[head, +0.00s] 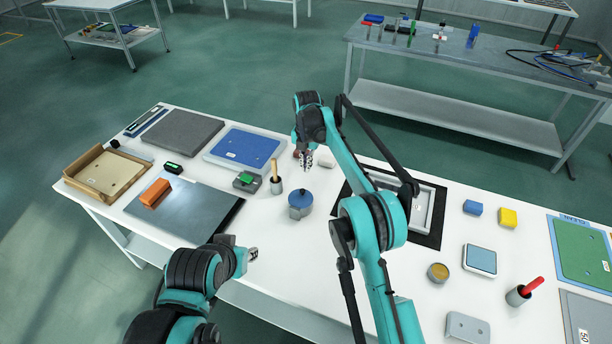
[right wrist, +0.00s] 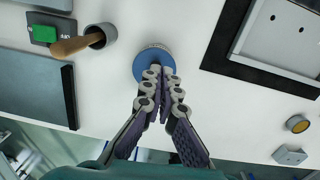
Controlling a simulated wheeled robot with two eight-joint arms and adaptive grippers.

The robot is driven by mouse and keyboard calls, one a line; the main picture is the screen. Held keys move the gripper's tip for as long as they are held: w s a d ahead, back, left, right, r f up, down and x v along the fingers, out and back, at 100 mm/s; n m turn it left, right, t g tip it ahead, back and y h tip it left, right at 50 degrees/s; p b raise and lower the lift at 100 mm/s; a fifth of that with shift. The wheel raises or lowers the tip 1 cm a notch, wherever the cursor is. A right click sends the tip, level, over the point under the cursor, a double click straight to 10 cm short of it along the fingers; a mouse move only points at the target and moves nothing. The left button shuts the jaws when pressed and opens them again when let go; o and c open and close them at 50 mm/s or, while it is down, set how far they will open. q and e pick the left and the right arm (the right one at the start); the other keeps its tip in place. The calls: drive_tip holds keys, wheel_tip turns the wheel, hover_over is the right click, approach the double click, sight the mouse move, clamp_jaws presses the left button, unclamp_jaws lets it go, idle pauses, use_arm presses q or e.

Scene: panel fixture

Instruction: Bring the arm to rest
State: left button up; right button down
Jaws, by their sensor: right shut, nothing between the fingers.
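My right arm reaches up over the white table (head: 270,320) and bends at the wrist. My right gripper (head: 307,160) points down above the table's middle, shut and empty. In the right wrist view my right gripper (right wrist: 160,75) covers part of a round blue-lidded canister (right wrist: 154,57). In the head view the canister (head: 300,203) stands upright on the table, nearer me than the gripper. I cannot tell the exact height between them. My left gripper (head: 252,254) is by the table's near edge, small and partly hidden by its own wrist; its opening cannot be made out.
A grey cup with a wooden-handled tool (head: 276,180) and a green-topped box (head: 247,181) stand left of the canister. A black-bordered grey frame (head: 425,210) lies behind my right arm. Bare table surrounds the canister.

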drive_tip(key=s+d+r+m+t+b, duration=0.1)
drive_tip(key=s+d+r+m, duration=0.25)
drive_tip(key=r, duration=0.25)
drive_tip(key=s+d+r+m+t, duration=0.1)
drive_tip(key=s+d+r+m, duration=0.1)
drive_tip(key=d+r+m, duration=0.4)
drive_tip(key=s+d+r+m+t+b, duration=0.1)
drive_tip(key=s+d+r+m, duration=0.1)
drive_tip(key=s+d+m, duration=0.3)
drive_tip(key=s+d+r+m+b, duration=0.1)
drive_tip(key=s+d+r+m, duration=0.15)
drive_tip(key=s, duration=0.35)
drive_tip(key=s+d+f+m+t, duration=0.1)
drive_tip(key=s+d+f+m, duration=0.1)
drive_tip(key=s+m, duration=0.3)
drive_tip(key=s+d+f+m+t+b, duration=0.1)
drive_tip(key=s+d+f+m, duration=0.2)
drive_tip(key=s, duration=0.6)
drive_tip(key=s+d+f+m+t, duration=0.1)
drive_tip(key=s+d+f+m, duration=0.1)
drive_tip(key=s+f+m, duration=0.4)
drive_tip(key=shift+s+d+f+m+t, duration=0.2)
drive_tip(key=shift+s+f+m+t, duration=0.1)
drive_tip(key=shift+s+m, duration=0.7)
